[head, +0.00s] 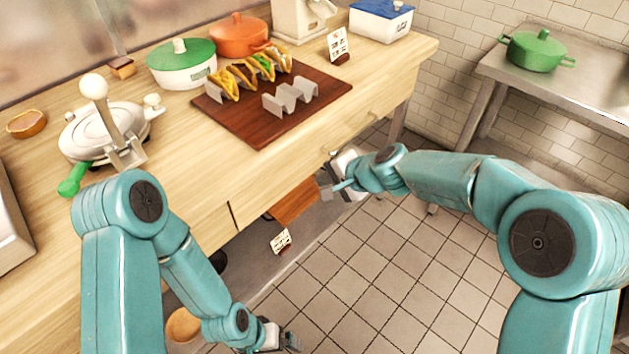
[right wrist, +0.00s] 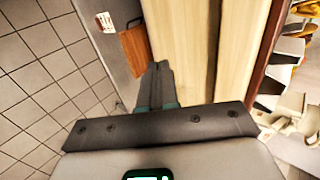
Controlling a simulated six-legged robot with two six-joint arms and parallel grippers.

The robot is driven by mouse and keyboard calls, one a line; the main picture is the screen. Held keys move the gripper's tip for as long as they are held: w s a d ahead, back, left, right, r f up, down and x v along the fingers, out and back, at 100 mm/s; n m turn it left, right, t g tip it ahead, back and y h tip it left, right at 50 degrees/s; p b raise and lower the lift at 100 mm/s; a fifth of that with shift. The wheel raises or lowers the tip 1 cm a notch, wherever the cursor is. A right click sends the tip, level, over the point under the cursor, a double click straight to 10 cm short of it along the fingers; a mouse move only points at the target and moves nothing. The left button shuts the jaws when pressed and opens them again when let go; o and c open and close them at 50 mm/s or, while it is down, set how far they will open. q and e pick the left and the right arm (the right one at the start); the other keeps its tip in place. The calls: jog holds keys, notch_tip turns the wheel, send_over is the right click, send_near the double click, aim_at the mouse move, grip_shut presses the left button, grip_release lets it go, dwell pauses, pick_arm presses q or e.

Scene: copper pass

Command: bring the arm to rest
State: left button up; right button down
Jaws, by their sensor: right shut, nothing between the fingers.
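My right arm comes in from the right in the head view, bent at the elbow. Its gripper (head: 332,191) is in the air beside the front of the wooden counter (head: 200,165), above the tiled floor. In the right wrist view the fingers of this gripper (right wrist: 155,82) are together with nothing between them. My left arm hangs down in front of the counter in the head view. Its gripper (head: 288,342) is low, at the bottom edge of the picture, and too small there to show its jaw state.
On the counter stand a brown board (head: 262,135) with tacos and a metal holder (head: 291,96), a green-lidded pot (head: 182,66), an orange pot (head: 240,38) and a press (head: 95,135). A steel table (head: 560,85) bears a green pot (head: 538,50). The floor (head: 370,270) between is clear.

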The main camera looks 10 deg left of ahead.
jog(key=s+d+f+m+g+h+p, duration=0.1)
jog(key=s+d+f+g+h+p, duration=0.3)
jog(key=s+d+f, duration=0.7)
jog(key=s+d+f+n+p, duration=0.1)
jog(key=s+d+f+n, duration=0.1)
jog(key=s, duration=0.7)
jog(key=s+d+f+n+g+p, duration=0.1)
jog(key=s+f+n, duration=0.3)
jog(key=s, duration=0.5)
jog(key=shift+s+d+f+p, duration=0.35)
jog(key=shift+d+f+p, duration=0.4)
jog(key=shift+f, duration=0.1)
dwell(4.2)
